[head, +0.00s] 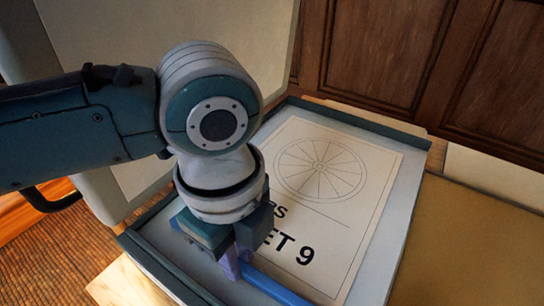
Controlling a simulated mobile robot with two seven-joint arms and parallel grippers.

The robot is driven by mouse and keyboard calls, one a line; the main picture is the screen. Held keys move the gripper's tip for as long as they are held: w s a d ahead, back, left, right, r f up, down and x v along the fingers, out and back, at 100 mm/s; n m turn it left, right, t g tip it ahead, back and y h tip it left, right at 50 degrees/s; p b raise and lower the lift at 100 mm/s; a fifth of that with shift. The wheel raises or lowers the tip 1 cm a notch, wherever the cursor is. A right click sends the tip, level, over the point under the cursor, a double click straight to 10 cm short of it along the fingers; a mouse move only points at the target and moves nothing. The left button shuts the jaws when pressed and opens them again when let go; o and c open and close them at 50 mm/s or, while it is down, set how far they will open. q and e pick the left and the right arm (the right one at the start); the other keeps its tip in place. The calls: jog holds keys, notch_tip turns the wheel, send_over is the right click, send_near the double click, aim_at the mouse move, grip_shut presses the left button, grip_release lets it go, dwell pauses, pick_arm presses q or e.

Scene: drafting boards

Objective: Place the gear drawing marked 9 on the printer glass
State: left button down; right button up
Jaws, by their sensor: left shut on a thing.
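The drawing marked 9 (352,215) is a pale sheet with a round spoked wheel figure and large dark lettering ending in "ET 9". A blue strip (272,286) runs along its near edge. It lies over the pale printer glass (388,240), inside a dark teal frame; I cannot tell whether it touches the glass. My left gripper (232,264) points down at the sheet's near left part and is shut on the drawing at its blue strip. The gripper hides part of the lettering and the near left corner. My right gripper is not in view.
A raised pale panel (245,35), like an open lid, stands behind and left of the glass. Dark wooden panelling (400,50) is at the back. A tan surface (475,245) lies clear at the right. A brown woven floor (50,260) shows at the lower left.

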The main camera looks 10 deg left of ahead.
pick_arm(q)
jog(key=c, duration=0.8)
grip_release()
jog(key=shift+c, duration=0.2)
notch_tip(320, 180, up, 11)
jog(key=p, duration=0.2)
jog(key=s+d+f+n+t+h, duration=0.1)
jog(key=s+d+f+n+h, duration=0.15)
jog(key=s+d+n, duration=0.35)
jog(key=s+a+n+t+y, duration=0.1)
jog(key=s+a+n, duration=0.2)
jog(key=a+n, duration=0.4)
jog(key=s+a+f+n+t+y, duration=0.1)
jog(key=s+a+n, duration=0.2)
jog(key=a+n, duration=0.4)
jog(key=shift+a, duration=0.7)
